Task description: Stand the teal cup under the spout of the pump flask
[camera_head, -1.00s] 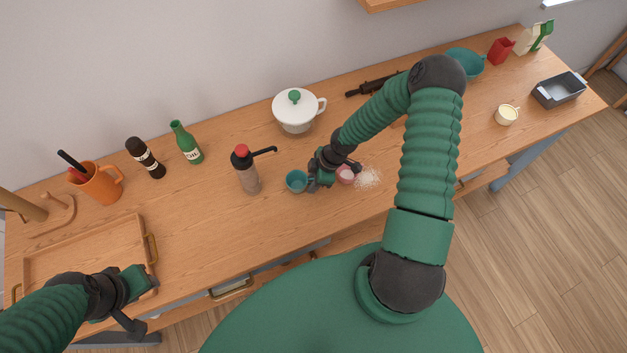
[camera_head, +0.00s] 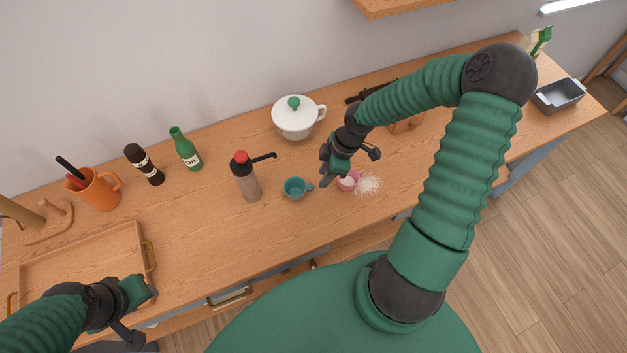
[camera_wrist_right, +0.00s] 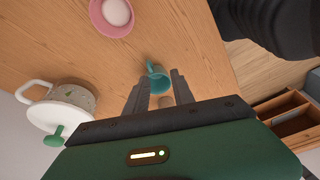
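The teal cup (camera_head: 296,188) stands upright on the counter, its handle toward the right. The pump flask (camera_head: 246,183), with a red top and a black spout (camera_head: 265,157) pointing right, stands left of it. The cup is to the right of and nearer me than the spout tip, not clearly beneath it. My right gripper (camera_head: 350,170) is open and empty, right of the cup and apart from it. In the right wrist view the cup (camera_wrist_right: 156,80) shows beyond the spread fingers (camera_wrist_right: 158,92). My left gripper (camera_head: 142,312) looks open and empty by the tray.
A white lidded pot (camera_head: 296,122) stands behind. The oil bottle (camera_head: 186,150), dark bottle (camera_head: 146,167) and orange mug (camera_head: 98,190) are left. The wooden tray (camera_head: 88,240) is front left.

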